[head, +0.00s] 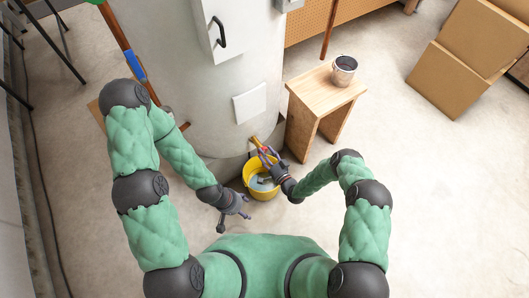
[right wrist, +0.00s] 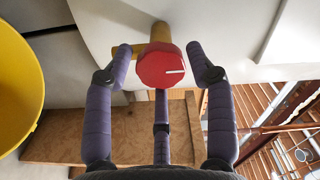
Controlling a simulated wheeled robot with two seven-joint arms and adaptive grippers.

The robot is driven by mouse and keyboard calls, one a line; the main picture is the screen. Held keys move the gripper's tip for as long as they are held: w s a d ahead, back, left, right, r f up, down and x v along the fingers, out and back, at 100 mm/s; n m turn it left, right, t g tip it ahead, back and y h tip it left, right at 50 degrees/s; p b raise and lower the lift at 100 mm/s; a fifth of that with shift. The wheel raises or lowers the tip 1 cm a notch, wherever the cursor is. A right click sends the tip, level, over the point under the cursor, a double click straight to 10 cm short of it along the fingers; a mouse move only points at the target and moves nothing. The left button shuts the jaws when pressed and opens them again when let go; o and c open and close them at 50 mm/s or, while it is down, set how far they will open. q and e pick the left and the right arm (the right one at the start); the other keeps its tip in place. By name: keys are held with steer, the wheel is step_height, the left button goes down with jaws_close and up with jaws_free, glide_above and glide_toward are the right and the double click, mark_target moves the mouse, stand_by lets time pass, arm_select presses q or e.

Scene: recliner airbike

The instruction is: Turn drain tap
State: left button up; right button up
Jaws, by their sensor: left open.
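The drain tap has a brass body (head: 255,141) low on the front of the white tank (head: 215,90). Its red knob (right wrist: 162,66) with a white line faces the right wrist camera. My right gripper (head: 266,155) is at the tap. In the right wrist view its purple fingers (right wrist: 163,72) stand open on both sides of the knob, with gaps left and right; a third finger is below it. My left gripper (head: 235,214) is open and empty, in front of and to the left of the yellow bucket (head: 248,182).
The bucket stands on the floor under the tap and shows at the left of the right wrist view (right wrist: 18,85). A wooden stool (head: 325,92) with a can (head: 344,70) stands right of the tank. Cardboard boxes (head: 455,80) are at far right. Open floor lies at the right.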

steer(key=shift+d, duration=0.1)
steer(key=v, duration=0.5)
stand_by(0.5)
stand_by(0.4)
steer(key=s+d+r+n+g+h+p, duration=0.1)
steer(key=s+d+r+g+h+p, duration=0.2)
steer(key=s+r+g, duration=0.4)
steer(key=s+d+r+n+g+h+p, duration=0.2)
steer(key=s+r+g, duration=0.5)
steer(key=s, duration=0.9)
steer(key=d+r+h+p, duration=0.1)
steer(key=d+p, duration=0.1)
steer(key=d, duration=0.1)
steer(key=shift+d+h, duration=0.3)
steer(key=shift+s, duration=0.1)
